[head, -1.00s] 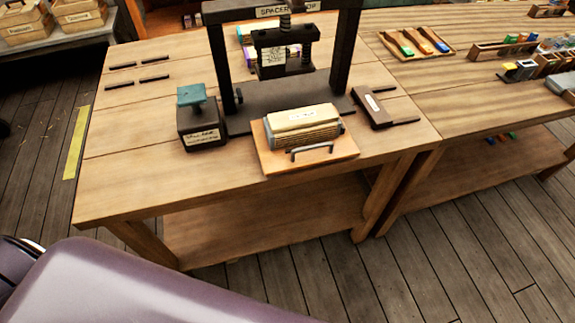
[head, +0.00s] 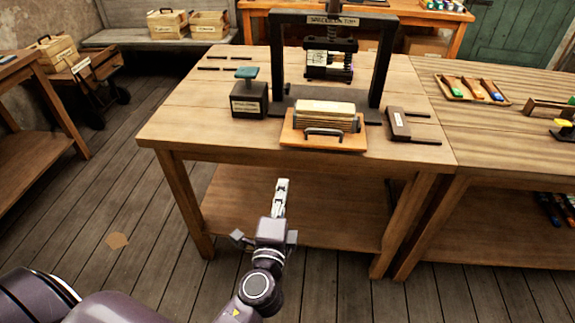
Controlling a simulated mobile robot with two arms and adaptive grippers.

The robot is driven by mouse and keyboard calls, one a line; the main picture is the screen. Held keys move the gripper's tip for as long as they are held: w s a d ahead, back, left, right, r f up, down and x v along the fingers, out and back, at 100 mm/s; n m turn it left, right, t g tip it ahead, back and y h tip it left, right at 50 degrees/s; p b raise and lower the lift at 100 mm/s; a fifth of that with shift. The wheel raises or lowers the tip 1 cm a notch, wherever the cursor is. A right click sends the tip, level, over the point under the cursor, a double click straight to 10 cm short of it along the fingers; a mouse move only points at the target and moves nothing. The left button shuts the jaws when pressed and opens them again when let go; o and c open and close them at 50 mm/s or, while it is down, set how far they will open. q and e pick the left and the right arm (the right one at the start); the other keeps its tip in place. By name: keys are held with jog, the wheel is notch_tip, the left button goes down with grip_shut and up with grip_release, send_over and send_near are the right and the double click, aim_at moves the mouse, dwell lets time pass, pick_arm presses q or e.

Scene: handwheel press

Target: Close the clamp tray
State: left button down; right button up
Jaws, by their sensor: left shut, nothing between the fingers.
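The clamp tray (head: 346,143) is an orange-brown wooden board with a dark bar handle (head: 324,132) on its front. It sticks out toward me from the base of the black press frame (head: 388,65). A cream-topped block (head: 326,108) with a layered front lies on it. My left gripper (head: 283,184) is shut and empty, in front of the table and lower in the picture than the handle, apart from it. My right gripper is not in view.
A dark box with a teal top (head: 248,98) stands left of the tray. A dark block with two rods (head: 398,124) lies right of it. The table's front left (head: 195,130) is bare. A lower shelf (head: 310,215) runs under the table.

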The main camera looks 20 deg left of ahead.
pick_arm(q)
jog(key=p, duration=0.3)
send_near(291, 131)
jog(key=shift+w+f, duration=0.1)
jog(key=shift+w, duration=0.55)
jog(key=b+x, duration=0.3)
jog(key=x, duration=0.5)
jog(key=shift+w+a+b, duration=0.1)
jog(key=shift+w+b, duration=0.2)
jog(key=shift+b, duration=0.1)
jog(key=shift+w+a, duration=0.1)
jog(key=shift+w, duration=0.05)
